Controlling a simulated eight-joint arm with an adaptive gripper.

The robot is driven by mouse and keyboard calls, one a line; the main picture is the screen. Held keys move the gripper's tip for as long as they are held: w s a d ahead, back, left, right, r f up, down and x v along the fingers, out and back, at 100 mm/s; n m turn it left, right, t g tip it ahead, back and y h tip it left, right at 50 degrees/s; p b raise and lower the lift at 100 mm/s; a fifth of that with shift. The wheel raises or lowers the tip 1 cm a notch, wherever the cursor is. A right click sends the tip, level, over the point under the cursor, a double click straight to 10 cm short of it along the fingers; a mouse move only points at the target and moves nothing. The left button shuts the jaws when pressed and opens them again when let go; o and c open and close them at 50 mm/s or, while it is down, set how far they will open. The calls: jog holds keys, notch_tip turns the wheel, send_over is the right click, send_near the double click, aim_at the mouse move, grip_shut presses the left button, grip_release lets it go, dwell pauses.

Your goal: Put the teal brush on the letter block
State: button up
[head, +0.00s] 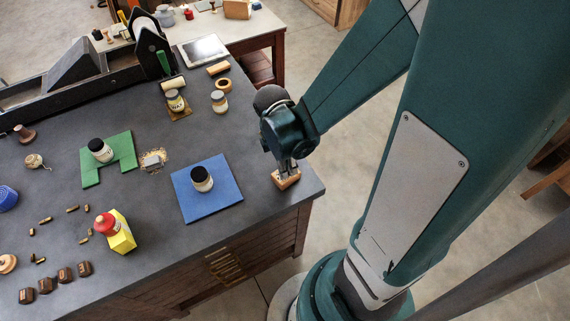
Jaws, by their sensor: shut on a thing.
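My gripper (286,169) points down at the near right corner of the dark table. It is shut, and its fingers and body hide nearly all of what it holds. No teal brush shows clearly elsewhere, so I take the held thing to be the brush. A small tan wooden block (286,181), which looks like the letter block, lies right under the fingertips, close to the table edge. I cannot tell whether the held thing touches the block.
A blue mat (228,200) with a dark-lidded jar (201,179) lies left of my gripper. Behind are a jar (218,101) and a tape roll (224,85). A yellow block with a red-topped bottle (106,224) stands front left. The table edge (318,190) is close on the right.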

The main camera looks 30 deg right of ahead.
jog(key=shift+f, duration=0.2)
jog(key=o, duration=0.9)
jog(key=shift+r, duration=0.25)
jog(key=shift+a+r+p, duration=0.25)
jog(key=shift+r, duration=1.7)
jog(key=shift+a+r+p, duration=0.25)
jog(key=shift+r+p, duration=0.05)
jog(key=shift+r, duration=1.7)
jog(key=shift+a+r+p, duration=0.25)
jog(key=shift+r, duration=1.7)
jog(key=shift+w, duration=0.1)
jog(key=shift+r, duration=0.15)
